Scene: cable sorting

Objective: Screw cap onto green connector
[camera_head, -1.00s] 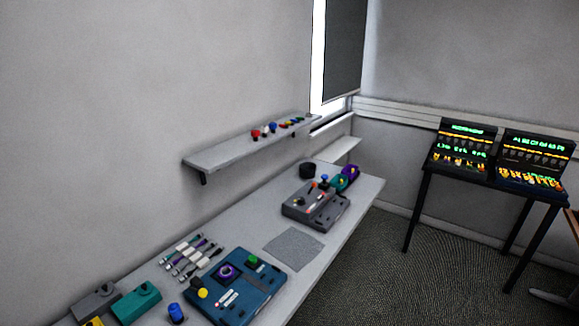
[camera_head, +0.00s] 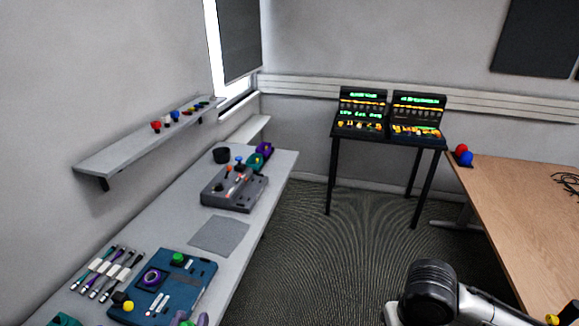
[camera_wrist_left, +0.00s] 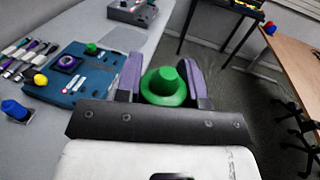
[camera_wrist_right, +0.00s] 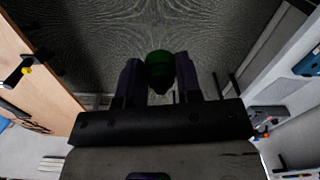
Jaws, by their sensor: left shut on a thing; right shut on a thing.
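My left gripper (camera_wrist_left: 165,82) has purple fingers shut on a bright green flanged piece (camera_wrist_left: 164,84), hat-shaped with a wide rim, held clear of the table. The tips of this gripper show at the bottom edge of the head view (camera_head: 189,319). My right gripper (camera_wrist_right: 160,78) is shut on a darker green rounded piece (camera_wrist_right: 160,66), held over the floor in shadow. The two green pieces are apart. I cannot tell surely which is cap and which is connector. Another green piece (camera_head: 178,258) sits on the blue board (camera_head: 196,276), also in the left wrist view (camera_wrist_left: 91,48).
The grey bench (camera_head: 150,222) holds several cables (camera_head: 108,272), a grey mat (camera_head: 219,234) and a grey device (camera_head: 234,190). A yellow piece (camera_wrist_left: 40,80) and blue piece (camera_wrist_left: 15,109) lie near the board. A wooden table (camera_head: 520,205) stands right. Carpeted floor between is open.

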